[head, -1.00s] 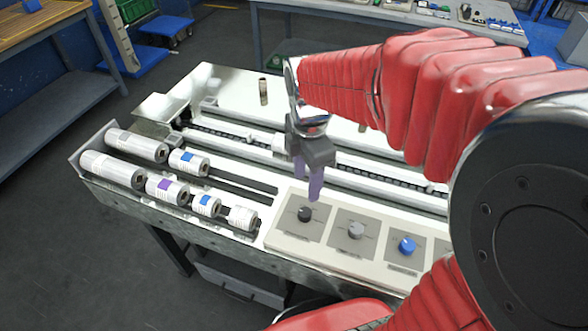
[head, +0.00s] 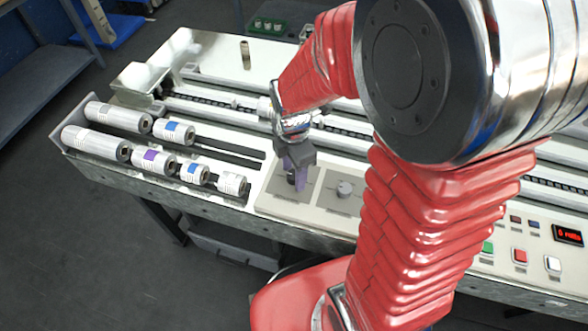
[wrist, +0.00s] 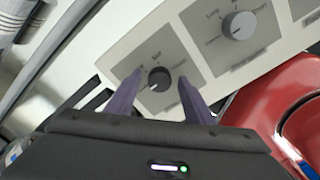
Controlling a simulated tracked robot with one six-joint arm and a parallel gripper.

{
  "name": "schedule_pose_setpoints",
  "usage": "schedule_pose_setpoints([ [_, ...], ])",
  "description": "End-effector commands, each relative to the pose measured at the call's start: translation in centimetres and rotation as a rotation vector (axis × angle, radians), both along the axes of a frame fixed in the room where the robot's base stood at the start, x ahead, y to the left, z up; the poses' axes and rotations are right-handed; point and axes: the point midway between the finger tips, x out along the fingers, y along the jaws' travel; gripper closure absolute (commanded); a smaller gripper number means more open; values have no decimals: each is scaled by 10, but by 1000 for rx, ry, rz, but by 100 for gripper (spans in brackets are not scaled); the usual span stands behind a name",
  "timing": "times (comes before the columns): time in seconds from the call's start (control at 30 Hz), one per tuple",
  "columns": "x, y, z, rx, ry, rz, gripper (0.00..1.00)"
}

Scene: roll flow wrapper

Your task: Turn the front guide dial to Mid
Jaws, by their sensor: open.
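A dark round dial (wrist: 159,78) sits on a grey plate in the wrist view, with small printed marks around it too blurred to read surely. My gripper (wrist: 161,88) is open, its two purple fingers on either side of this dial; I cannot tell whether they touch it. In the head view my gripper (head: 297,178) points down at the leftmost plate of the panel and largely covers the dark dial. A grey dial (wrist: 239,25) is on the neighbouring plate, also seen in the head view (head: 344,188). I cannot read which dial is named front guide.
Several film rolls (head: 98,143) lie left of the panel. A small brown cylinder (head: 245,52) stands on the machine top behind. Green and red buttons (head: 519,256) and a lit display (head: 567,235) are at the right. My arm hides the panel's middle.

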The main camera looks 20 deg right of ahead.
Motion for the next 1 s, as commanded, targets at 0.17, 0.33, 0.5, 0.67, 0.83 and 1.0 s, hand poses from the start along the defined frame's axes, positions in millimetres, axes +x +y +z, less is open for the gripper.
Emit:
schedule_pose_setpoints([
  [0.17, 0, 0, 0, 0, 0, 0, 52],
  [0.33, 0, 0, 0, 0, 0, 0, 61],
  [0.5, 0, 0, 0, 0, 0, 0, 73],
  [0.67, 0, 0, 0, 0, 1, -1, 84],
  [0.83, 0, 0, 0, 0, 1, -1, 93],
  [1.0, -1, 0, 0, 0, 2, -8, 93],
])
